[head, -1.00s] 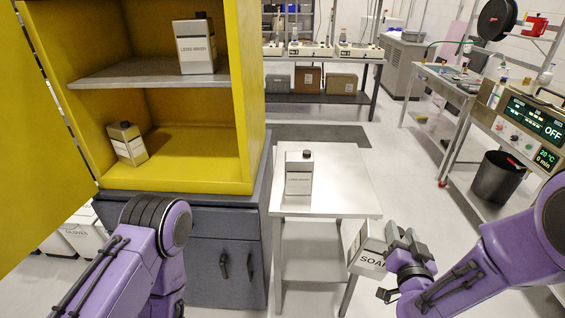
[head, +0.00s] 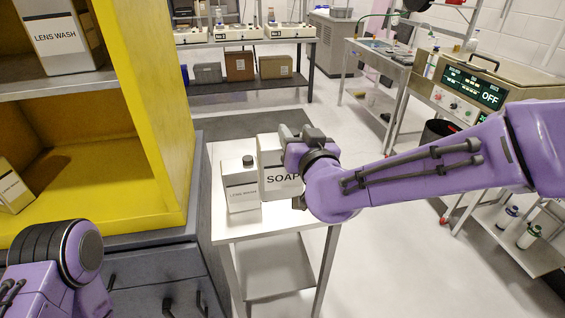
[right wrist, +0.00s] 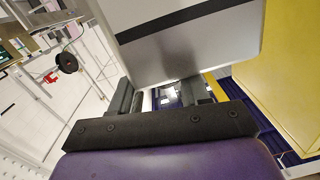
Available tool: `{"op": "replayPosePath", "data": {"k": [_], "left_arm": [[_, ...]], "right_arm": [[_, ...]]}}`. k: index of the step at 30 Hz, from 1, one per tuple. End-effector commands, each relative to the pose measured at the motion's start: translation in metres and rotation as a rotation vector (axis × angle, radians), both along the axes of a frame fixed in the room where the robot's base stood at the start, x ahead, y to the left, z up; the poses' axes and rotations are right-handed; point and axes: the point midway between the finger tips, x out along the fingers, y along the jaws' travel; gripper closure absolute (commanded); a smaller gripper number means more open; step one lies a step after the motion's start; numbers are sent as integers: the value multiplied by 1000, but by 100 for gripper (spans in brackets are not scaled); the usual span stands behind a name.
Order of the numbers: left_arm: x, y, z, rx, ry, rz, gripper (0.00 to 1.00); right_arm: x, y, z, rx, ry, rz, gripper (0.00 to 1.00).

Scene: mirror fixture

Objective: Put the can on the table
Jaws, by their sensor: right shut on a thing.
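A white-and-grey can marked SOAP (head: 272,160) is held in my right gripper (head: 298,142), over the far part of the small metal table (head: 275,224). The can's body also fills the top of the right wrist view (right wrist: 190,45), between the fingers (right wrist: 165,96). I cannot tell whether its base touches the tabletop. A can marked LENS WASH (head: 242,190) with a black cap stands upright on the table, just left of the soap can. My left arm shows at the lower left of the head view, but its gripper is out of view.
A yellow cabinet (head: 160,120) stands open at the left. A large lens wash can (head: 65,40) is on its shelf, and another can (head: 12,188) leans at its lower left. The table's front is bare. A bench (head: 250,85) with devices stands behind.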

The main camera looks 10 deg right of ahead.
Motion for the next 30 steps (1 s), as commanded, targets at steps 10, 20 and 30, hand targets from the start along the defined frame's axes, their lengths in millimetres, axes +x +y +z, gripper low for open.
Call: {"op": "replayPosePath", "data": {"k": [10,20,30], "left_arm": [[0,0,6,-1,1,0,57],[0,0,13,-1,1,0,57],[0,0,15,0,0,0,57]], "right_arm": [[48,-30,-23,5,-1,-2,100],[94,-62,-69,4,-1,-3,100],[113,-74,-103,2,-2,-1,100]]}}
